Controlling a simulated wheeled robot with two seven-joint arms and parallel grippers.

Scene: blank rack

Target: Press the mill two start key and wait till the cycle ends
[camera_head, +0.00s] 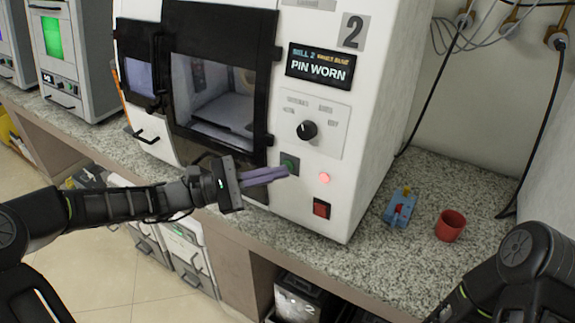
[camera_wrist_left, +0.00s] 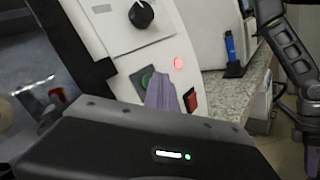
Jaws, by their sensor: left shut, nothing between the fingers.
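Mill two (camera_head: 370,110) is a white machine marked "2" on the granite counter. Its display (camera_head: 320,66) reads "PIN WORN". The green start key (camera_head: 289,163) sits on its front panel below a black knob (camera_head: 307,130); the key also shows in the left wrist view (camera_wrist_left: 147,78). A red light (camera_head: 324,178) glows beside it, above a red switch (camera_head: 321,208). My left gripper (camera_head: 288,172) is shut and empty, its purple fingertips at the lower edge of the start key. I cannot tell whether they touch it.
A blue object (camera_head: 400,207) and a red cup (camera_head: 450,226) stand on the counter right of the mill. Cables hang from wall sockets behind. Another machine (camera_head: 70,55) with a green screen stands at left. Counter front edge runs below the mill.

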